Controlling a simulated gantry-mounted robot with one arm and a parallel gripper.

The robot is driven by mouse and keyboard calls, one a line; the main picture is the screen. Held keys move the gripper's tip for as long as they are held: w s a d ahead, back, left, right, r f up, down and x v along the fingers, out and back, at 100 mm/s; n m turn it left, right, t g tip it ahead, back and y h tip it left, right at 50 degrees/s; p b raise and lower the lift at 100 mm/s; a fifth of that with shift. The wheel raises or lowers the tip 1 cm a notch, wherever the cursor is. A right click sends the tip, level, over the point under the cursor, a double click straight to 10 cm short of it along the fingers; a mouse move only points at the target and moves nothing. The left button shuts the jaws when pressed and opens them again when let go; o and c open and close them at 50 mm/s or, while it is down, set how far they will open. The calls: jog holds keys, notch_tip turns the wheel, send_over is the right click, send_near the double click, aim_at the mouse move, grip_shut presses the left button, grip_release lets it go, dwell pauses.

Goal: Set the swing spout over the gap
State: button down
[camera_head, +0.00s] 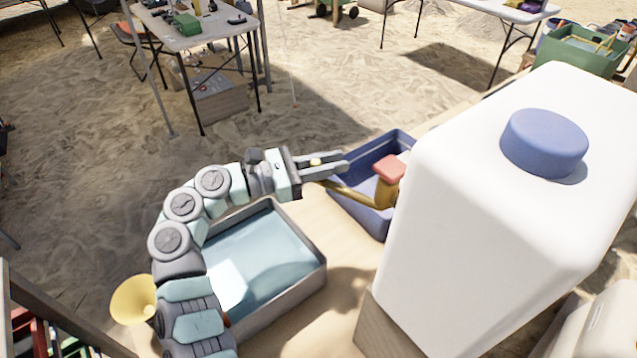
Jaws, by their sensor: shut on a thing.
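The brass swing spout (352,195) reaches left from below a red block-shaped handle (390,168) beside the large white tank (500,190). Its outer end runs toward my gripper (335,163), whose jaws are shut, with a small brass-coloured bit showing between the fingers. The fingers hide part of the spout's end. The spout crosses the near left part of a blue bin (365,212). A grey-rimmed basin of water (312,270) stands to the left and nearer. A narrow strip of table, the gap, lies between basin and bin.
The white tank with its blue cap (545,142) fills the right side and hides part of the blue bin. A yellow funnel (133,300) is at the lower left, beside my arm. Bare table shows in front of the bin.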

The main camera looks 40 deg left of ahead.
jog(key=shift+b+x, duration=0.35)
jog(key=shift+x, duration=0.65)
jog(key=shift+w+r+m+h, duration=0.1)
jog(key=shift+r+m+h, duration=0.15)
jog(key=shift+m+h, duration=0.05)
jog(key=c, duration=1.7)
grip_release()
jog(key=shift+d, duration=0.1)
jog(key=shift+o, duration=0.8)
jog(key=shift+d, duration=0.3)
jog(key=shift+o, duration=0.9)
jog(key=shift+w+f, duration=0.1)
jog(key=shift+o, duration=0.3)
jog(key=shift+a+f, duration=0.1)
jog(key=shift+a, duration=0.15)
